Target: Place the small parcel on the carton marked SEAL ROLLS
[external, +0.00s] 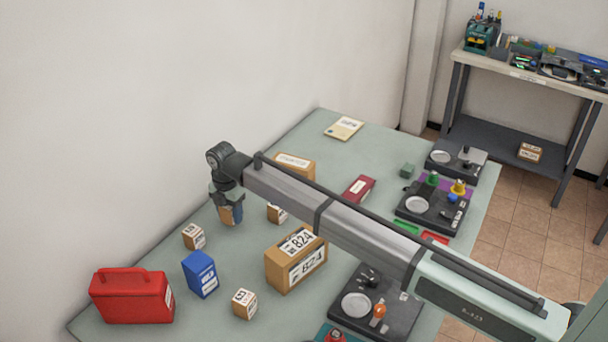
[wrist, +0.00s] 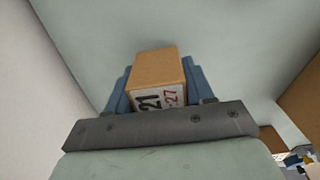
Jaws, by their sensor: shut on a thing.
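My gripper (external: 230,214) is shut on a small brown parcel (wrist: 160,70), held above the far left part of the table. In the wrist view the parcel sits between the blue fingers, its white label reading 21 and -27. No label clearly reads SEAL ROLLS. A brown carton (external: 296,166) with a white label, its text too small to read surely, stands behind my arm and is partly hidden. A larger carton (external: 290,269) marked 824 stands in front of my arm.
Small labelled boxes (external: 194,237) (external: 244,304), a blue box (external: 200,274) and a red canister (external: 132,297) stand at the left front. A dark red box (external: 359,188) lies beyond my arm. Dark trays (external: 432,206) line the right edge. Bare table (external: 300,140) shows at the back.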

